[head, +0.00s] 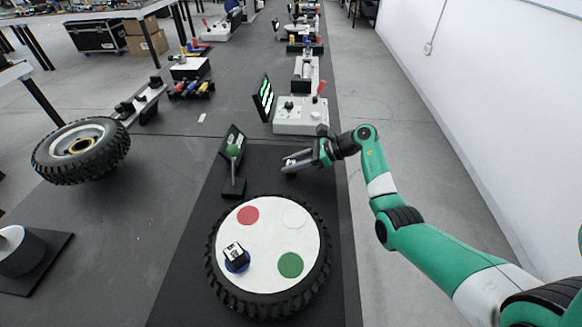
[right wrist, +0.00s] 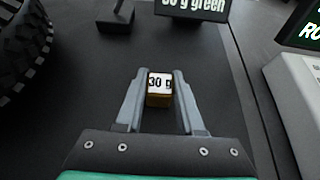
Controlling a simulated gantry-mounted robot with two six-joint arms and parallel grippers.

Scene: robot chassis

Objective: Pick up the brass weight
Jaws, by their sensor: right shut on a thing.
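The brass weight (right wrist: 159,98) is a small block with a white top label reading "30 g". In the right wrist view it sits between the fingertips of my right gripper (right wrist: 160,84), which is shut on it. In the head view my right gripper (head: 290,164) reaches left over the dark mat, beyond the wheel table, and the weight shows only as a small spot at its tips. I cannot tell whether the weight touches the mat. My left gripper is not in view.
A tyre with a white top (head: 270,215) bears red, white and green discs; a dark labelled block (head: 235,253) sits on its blue disc. A green-knobbed lever (head: 233,165) stands left of my gripper. A sign reads "30 g green" (right wrist: 192,6). A white control box (head: 300,118) stands behind.

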